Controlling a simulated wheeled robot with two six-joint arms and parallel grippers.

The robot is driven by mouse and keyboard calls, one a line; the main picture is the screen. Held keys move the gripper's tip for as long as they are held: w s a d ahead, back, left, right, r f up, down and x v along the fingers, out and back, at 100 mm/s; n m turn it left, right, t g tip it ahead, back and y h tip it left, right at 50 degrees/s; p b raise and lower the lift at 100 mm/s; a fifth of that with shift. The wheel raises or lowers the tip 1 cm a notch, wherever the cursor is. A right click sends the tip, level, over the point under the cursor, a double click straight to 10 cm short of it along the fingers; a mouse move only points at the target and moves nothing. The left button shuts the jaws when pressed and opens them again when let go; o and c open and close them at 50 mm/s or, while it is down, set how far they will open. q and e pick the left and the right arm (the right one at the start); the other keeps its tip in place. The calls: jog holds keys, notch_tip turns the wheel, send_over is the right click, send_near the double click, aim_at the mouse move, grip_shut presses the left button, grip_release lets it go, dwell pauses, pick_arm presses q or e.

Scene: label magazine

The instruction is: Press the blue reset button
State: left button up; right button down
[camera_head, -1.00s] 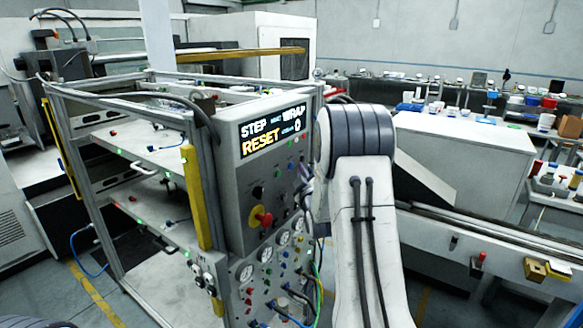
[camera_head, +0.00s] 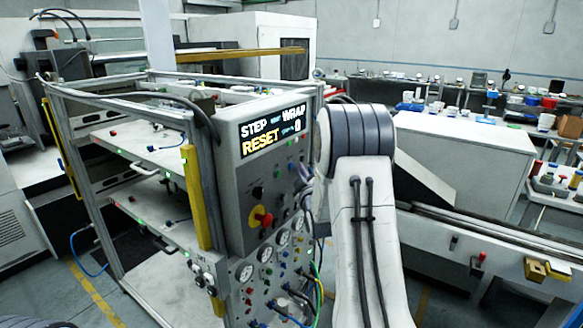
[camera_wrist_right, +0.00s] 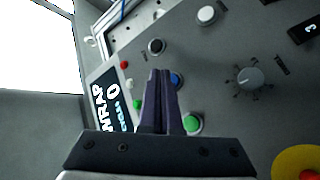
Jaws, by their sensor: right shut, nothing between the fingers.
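The blue reset button (camera_wrist_right: 177,80) is on the grey control panel (camera_head: 232,195). In the right wrist view it shows just right of my fingertips and is partly hidden behind a finger. My right gripper (camera_wrist_right: 163,73) is shut and empty, its tips pointing at the panel close to the blue button. I cannot tell whether they touch it. In the head view my right arm hides most of the gripper. The panel's screen (camera_head: 271,132) reads STEP, WRAP and RESET, with a 0. My left gripper is not in view.
A green button (camera_wrist_right: 193,123) sits below the blue one, with black (camera_wrist_right: 156,46) and white (camera_wrist_right: 206,14) buttons above. A rotary knob (camera_wrist_right: 250,78) is to the right. A red emergency stop on a yellow base (camera_head: 261,217) and several cables lie lower on the panel.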

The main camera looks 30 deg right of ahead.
jog(key=shift+w, duration=0.1)
jog(key=shift+w+a+b, duration=0.15)
jog(key=shift+w+b, duration=0.15)
jog(key=shift+b, duration=0.1)
jog(key=shift+w+a, duration=0.15)
jog(key=shift+w, duration=0.25)
dwell(0.5)
jog(key=shift+s+b, duration=0.15)
jog(key=shift+b, duration=0.25)
jog(key=shift+s+d+b, duration=0.25)
jog(key=shift+s+b, duration=0.05)
jog(key=shift+s, duration=0.3)
